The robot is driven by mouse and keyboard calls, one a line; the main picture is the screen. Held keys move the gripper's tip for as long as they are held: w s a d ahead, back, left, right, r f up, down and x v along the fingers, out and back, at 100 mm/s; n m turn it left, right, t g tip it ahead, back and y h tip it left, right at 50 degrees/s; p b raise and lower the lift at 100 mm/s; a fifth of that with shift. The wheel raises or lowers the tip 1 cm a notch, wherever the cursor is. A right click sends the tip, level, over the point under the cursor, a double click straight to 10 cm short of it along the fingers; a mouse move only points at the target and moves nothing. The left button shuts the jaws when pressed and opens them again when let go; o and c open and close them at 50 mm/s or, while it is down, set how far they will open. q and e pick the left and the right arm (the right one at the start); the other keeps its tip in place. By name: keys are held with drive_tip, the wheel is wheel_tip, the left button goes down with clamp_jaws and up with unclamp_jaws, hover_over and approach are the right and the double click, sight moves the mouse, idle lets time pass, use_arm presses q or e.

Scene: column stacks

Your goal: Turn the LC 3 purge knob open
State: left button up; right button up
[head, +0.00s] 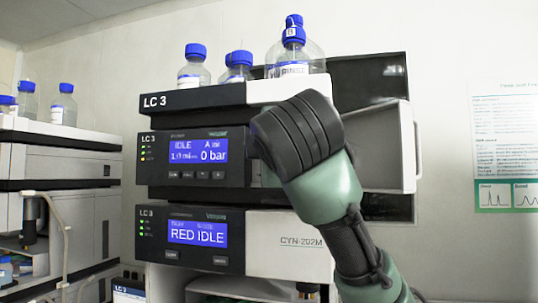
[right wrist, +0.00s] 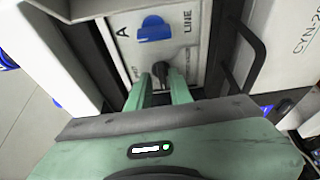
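The LC 3 stack (head: 190,150) stands in the middle of the head view. Its upper display (head: 200,150) reads IDLE and 0 bar. In the right wrist view a black knob (right wrist: 162,70) sits on a pale panel (right wrist: 200,62), below a blue knob (right wrist: 155,28) between the markings A and LINE. My right gripper (right wrist: 162,80) has its two green fingers close together, one on each side of the black knob, and looks shut on it. The knob's lower part and its label are partly hidden. In the head view my right wrist covers this spot. My left gripper is not in view.
Blue-capped bottles (head: 194,68) stand on top of the stack. The lower module (head: 197,233) reads RED IDLE. An open door panel (head: 407,145) stands right of my arm. A black handle (right wrist: 245,55) is beside the knob panel. Another instrument (head: 60,160) stands left.

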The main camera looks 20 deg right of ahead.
drive_tip(key=shift+w+f, duration=0.1)
drive_tip(key=shift+f, duration=0.05)
drive_tip(key=b+v, duration=0.4)
drive_tip(key=v, duration=0.3)
drive_tip(key=shift+s, duration=0.4)
idle(0.3)
